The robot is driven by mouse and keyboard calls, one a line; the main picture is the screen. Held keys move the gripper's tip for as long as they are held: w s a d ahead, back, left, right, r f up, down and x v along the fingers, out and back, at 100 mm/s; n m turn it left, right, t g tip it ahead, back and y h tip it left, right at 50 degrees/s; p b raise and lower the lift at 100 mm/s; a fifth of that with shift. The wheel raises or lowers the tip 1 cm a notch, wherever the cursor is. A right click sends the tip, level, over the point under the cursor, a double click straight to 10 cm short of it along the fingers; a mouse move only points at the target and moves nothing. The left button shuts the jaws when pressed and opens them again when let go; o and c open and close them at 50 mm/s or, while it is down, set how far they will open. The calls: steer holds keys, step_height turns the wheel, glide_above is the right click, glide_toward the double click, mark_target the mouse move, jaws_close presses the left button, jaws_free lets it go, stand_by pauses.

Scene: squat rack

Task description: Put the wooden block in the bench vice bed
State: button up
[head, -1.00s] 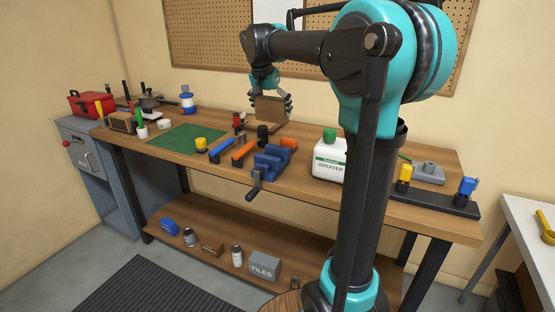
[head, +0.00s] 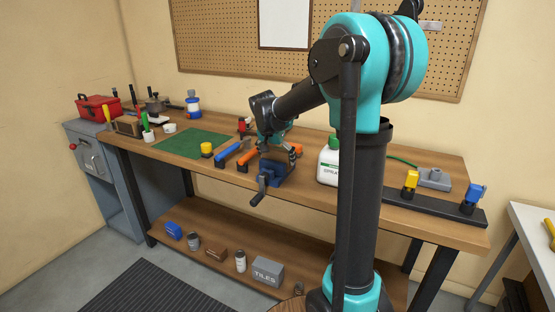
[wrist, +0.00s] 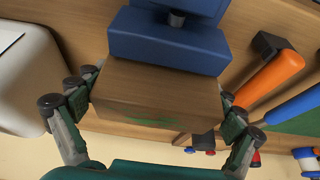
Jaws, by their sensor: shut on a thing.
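The wooden block (wrist: 158,92) is held between the two fingers of my gripper (wrist: 157,97), one on each side, in the wrist view. The blue bench vice (wrist: 170,50) lies just beyond the block, and its jaw edge borders the block in that view. I cannot tell whether the block touches the vice bed.
Orange-handled (head: 248,154) and blue-handled (head: 228,151) tools lie left of the vice. A white sprayer bottle (head: 329,168) stands close on its right. A green mat (head: 195,143) lies farther left. A yellow-topped item (head: 207,149) stands near the front edge.

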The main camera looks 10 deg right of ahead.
steer(key=shift+f, duration=0.2)
steer(key=o, duration=1)
steer(key=shift+c, duration=0.2)
steer(key=shift+r, duration=0.1)
steer(key=v, duration=1.2)
steer(key=s+d+f+n+y, duration=0.1)
steer(key=s+d+f+n, duration=0.2)
steer(key=s+f, duration=0.9)
steer(key=s+d+f+n+y, duration=0.1)
steer(key=s+d+f+n, duration=0.2)
steer(key=s+f, duration=1)
steer(key=shift+s+d+n+y, duration=0.4)
steer(key=shift+s+n, duration=0.2)
steer(key=shift+s, duration=0.2)
steer(key=shift+f, duration=0.1)
